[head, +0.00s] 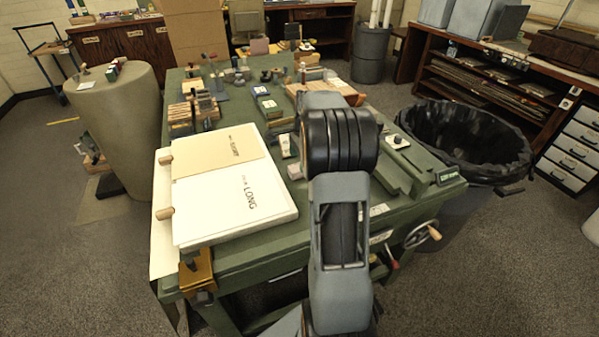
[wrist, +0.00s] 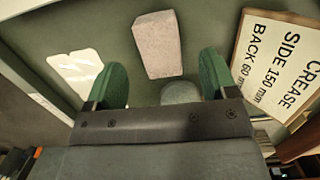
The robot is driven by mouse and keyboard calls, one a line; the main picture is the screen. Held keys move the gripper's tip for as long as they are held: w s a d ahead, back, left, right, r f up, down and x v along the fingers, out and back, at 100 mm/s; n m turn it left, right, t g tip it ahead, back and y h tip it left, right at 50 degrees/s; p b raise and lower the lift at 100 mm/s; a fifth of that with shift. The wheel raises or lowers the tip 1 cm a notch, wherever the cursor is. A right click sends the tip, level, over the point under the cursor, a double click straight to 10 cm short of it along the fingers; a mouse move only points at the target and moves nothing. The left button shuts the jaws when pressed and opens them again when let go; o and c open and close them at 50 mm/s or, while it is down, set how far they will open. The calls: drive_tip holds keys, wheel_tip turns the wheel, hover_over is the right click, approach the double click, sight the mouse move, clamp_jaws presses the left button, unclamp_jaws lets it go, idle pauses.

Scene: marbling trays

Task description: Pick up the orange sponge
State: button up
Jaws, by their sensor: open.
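No clearly orange sponge shows in either view. A pale pinkish block (wrist: 157,45) lies on the green surface in the wrist view, ahead of and between my gripper's fingers. A small pinkish block (head: 295,172) also shows on the green bench in the head view; I cannot tell if it is the same one. My gripper (wrist: 163,68) is open, with its two green fingers apart and nothing held between them. A grey rounded thing (wrist: 180,92) shows partly between the fingers, near the palm. In the head view my arm hides the gripper.
A lettered "CREASE SIDE" board (wrist: 282,62) lies right of the fingers, and a white patch (wrist: 76,72) left. Large white and tan boards (head: 235,205) cover the green bench's (head: 225,258) left front. A black-lined bin (head: 465,140) stands right. Several small items crowd the bench's back.

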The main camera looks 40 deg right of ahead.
drive_tip(key=shift+w+a+f, duration=0.1)
drive_tip(key=shift+a+f, duration=0.1)
drive_tip(key=shift+f, duration=1.7)
drive_tip(key=c, duration=0.8)
